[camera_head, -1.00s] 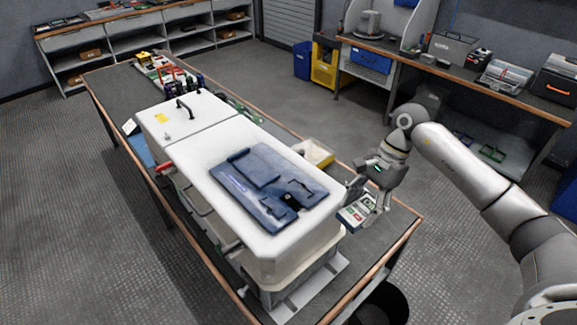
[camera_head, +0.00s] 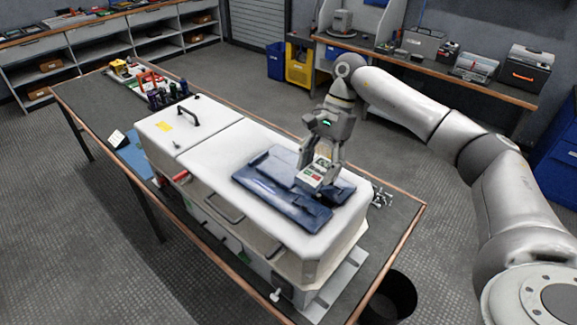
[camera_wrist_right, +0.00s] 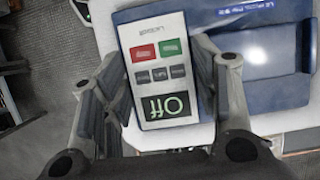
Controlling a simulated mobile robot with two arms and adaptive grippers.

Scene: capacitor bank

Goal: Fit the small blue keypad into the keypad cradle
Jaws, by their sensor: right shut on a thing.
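The small keypad (camera_head: 312,177) has a pale face with a red button, a green button, grey keys and a display reading "Off", upside down in the right wrist view (camera_wrist_right: 160,65). My right gripper (camera_head: 320,166) is shut on it, one finger on each side. It holds the keypad over the right part of the blue cradle panel (camera_head: 270,202), which lies on the white cabinet top. In the wrist view the panel (camera_wrist_right: 230,75) is right of the keypad, with a recessed screen-like area. The gripper and keypad hide part of the panel; their gap is unclear. My left gripper is not in view.
The white cabinet (camera_head: 205,140) with a black handle and yellow label stands on a long table (camera_head: 75,90). Dark cylindrical parts (camera_head: 165,95) stand behind it. A black bin (camera_head: 390,298) is at the table's near right corner.

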